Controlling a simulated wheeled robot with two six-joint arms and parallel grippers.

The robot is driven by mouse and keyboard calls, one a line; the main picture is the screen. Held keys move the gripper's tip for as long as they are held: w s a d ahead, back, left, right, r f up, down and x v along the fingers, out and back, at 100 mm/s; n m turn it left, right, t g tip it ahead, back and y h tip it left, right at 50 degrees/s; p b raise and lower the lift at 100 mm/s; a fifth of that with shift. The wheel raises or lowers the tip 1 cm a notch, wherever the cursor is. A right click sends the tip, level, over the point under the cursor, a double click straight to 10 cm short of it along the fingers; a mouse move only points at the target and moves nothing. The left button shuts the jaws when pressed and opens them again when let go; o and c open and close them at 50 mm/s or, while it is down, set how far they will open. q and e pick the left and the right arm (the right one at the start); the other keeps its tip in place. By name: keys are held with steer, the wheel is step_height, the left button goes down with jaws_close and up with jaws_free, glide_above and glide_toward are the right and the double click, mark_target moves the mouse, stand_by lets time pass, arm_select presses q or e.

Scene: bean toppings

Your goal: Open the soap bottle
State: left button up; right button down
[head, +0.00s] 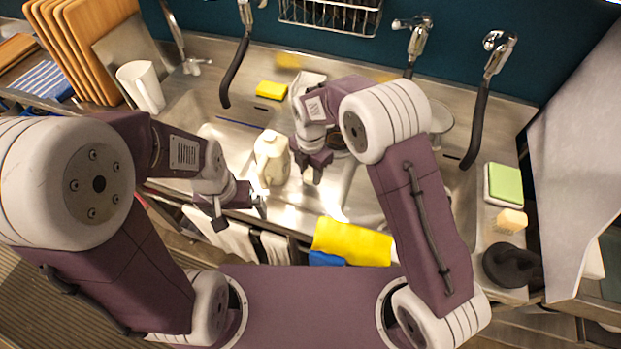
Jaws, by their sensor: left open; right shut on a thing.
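A cream-coloured bottle (271,160), which looks like the soap bottle, stands at the front of the steel sink in the middle of the view. My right gripper (311,170) is just right of the bottle and shut on a small pale piece. This may be the cap, but it is too small and too covered to be sure. My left gripper (238,212) is open and empty, in front and to the left of the bottle and apart from it. Whether the bottle's mouth is bare cannot be told at this size.
A yellow sponge (271,90) lies behind the bottle. A white jug (141,86) and cutting boards (82,45) stand at the back left. A yellow cloth (352,242) hangs over the front edge. Faucets (487,92) line the back. A green-topped sponge (505,184) lies at right.

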mark_target(311, 186)
step_height(311, 186, down, 4)
steer(key=shift+r, duration=0.1)
steer(key=shift+s, duration=0.1)
steer(key=c, duration=0.9)
jaws_free()
step_height(311, 186, up, 12)
steer(key=shift+r+b, duration=0.1)
steer(key=shift+b, duration=0.2)
